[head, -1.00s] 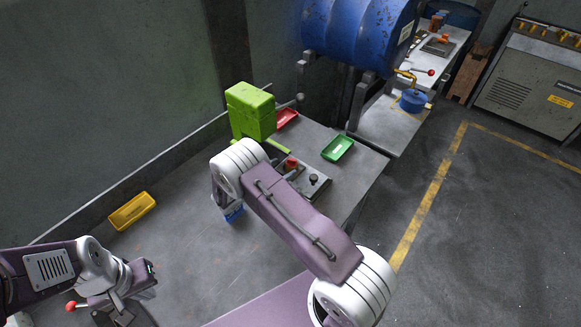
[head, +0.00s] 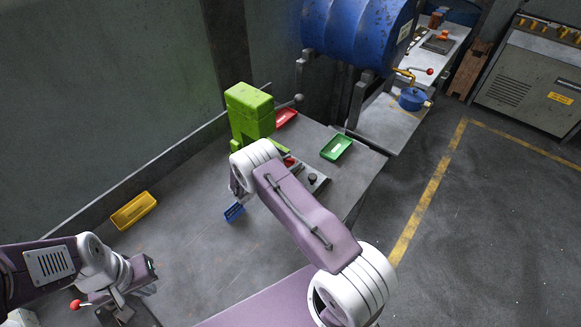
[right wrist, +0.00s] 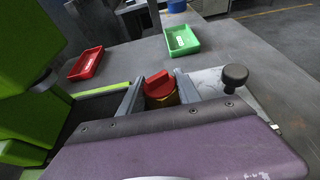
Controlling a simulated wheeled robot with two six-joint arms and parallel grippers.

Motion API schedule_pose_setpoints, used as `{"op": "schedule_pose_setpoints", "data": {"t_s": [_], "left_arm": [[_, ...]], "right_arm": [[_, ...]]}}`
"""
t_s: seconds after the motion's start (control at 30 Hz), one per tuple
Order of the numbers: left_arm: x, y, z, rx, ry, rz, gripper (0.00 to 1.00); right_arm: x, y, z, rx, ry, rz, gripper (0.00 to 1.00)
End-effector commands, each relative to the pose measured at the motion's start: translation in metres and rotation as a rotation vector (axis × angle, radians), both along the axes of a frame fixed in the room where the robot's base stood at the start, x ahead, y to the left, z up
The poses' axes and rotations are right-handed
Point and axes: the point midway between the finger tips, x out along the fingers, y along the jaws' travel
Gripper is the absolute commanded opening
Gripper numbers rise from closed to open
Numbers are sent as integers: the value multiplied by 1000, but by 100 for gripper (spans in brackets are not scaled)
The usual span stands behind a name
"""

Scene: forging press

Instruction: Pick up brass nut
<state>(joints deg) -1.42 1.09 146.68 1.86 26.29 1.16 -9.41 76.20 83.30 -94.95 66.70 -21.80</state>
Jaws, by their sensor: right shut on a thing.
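A small brass-yellow piece, which I take to be the brass nut (right wrist: 161,101), shows between the two grey fingers of my right gripper (right wrist: 158,92) in the right wrist view. It is mostly hidden, and a red button (right wrist: 157,82) lines up just above it. In the head view my right gripper (head: 237,197) is largely hidden by its wrist, above the table near the blue tray (head: 234,212). My left gripper (head: 150,268) is low at the left, and its fingers are too small to judge.
The green press (head: 250,112) stands behind my right wrist. A control panel with a black knob (head: 313,180) is right of it. A red tray (head: 287,118), green tray (head: 336,147) and yellow tray (head: 134,210) sit on the table. The table's middle is clear.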

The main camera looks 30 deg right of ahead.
Motion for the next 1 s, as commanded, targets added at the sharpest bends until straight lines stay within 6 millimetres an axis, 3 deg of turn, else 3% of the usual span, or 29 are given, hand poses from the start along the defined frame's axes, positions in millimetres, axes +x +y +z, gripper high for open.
{"op": "schedule_pose_setpoints", "data": {"t_s": [0.37, 0.73, 1.0], "left_arm": [[0, 0, -1, 0, 0, 0, 0], [0, 0, -8, 0, 0, 0, 0], [0, 0, -15, 0, 0, 0, 0]], "right_arm": [[1, 0, 5, -1, -2, 0, 0], [1, 0, 42, -1, -4, 0, 0], [-5, -35, 61, -1, -3, -4, 0]]}}
